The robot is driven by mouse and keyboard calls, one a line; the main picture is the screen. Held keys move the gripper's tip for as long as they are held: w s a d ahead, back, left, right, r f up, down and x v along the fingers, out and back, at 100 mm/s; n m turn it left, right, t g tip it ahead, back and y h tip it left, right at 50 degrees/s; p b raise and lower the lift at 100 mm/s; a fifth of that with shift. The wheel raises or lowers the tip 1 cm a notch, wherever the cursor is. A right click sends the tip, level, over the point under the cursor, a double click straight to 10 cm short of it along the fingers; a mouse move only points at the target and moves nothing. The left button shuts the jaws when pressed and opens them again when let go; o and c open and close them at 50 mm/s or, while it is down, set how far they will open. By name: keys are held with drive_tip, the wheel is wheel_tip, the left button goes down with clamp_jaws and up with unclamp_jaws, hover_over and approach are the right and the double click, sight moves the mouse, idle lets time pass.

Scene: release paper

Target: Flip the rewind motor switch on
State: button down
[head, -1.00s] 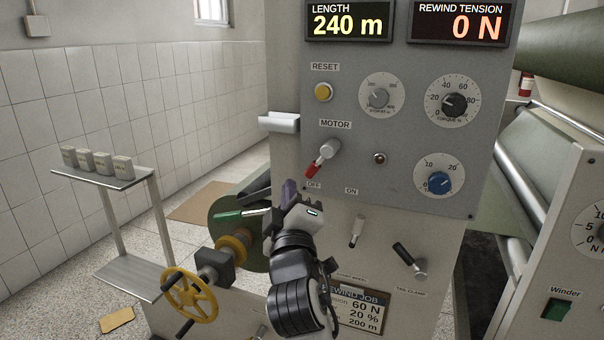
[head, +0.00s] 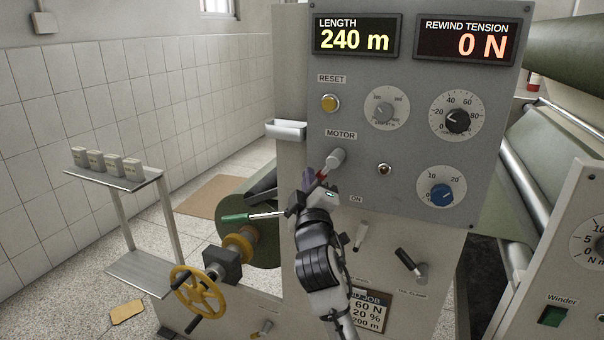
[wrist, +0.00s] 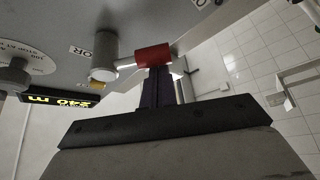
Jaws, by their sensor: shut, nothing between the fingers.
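The motor switch (head: 335,159) is on the grey control panel, below the MOTOR label (head: 340,135). It has a grey hub, and its red-tipped lever points down and left, toward the side away from the ON label (head: 356,199). My gripper (head: 308,180) is shut and empty, its dark purple fingers just left of the red tip. The OFF label is hidden behind my gripper. In the wrist view the red tip (wrist: 153,54) lies right at the ends of my fingers (wrist: 160,84); I cannot tell whether they touch. The grey hub (wrist: 104,55) is left of it.
Right of the switch are a small toggle (head: 384,169) and a blue knob (head: 441,194). A yellow RESET button (head: 330,103) is above. Two levers (head: 361,236) (head: 411,265) sit below.

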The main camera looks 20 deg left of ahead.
drive_tip(key=shift+d+f+n+g, duration=0.3)
drive_tip(key=shift+d+n+g, duration=0.15)
drive_tip(key=shift+n, duration=0.45)
drive_tip(key=d+n+g+h, duration=0.3)
drive_tip(key=d+n+g, duration=0.2)
drive_tip(key=n, duration=0.5)
drive_tip(key=shift+d+f+n+b, duration=0.3)
drive_tip(key=shift+d+f+n, duration=0.1)
drive_tip(key=shift+d, duration=0.15)
idle(0.3)
drive_tip(key=shift+g, duration=0.25)
idle(0.3)
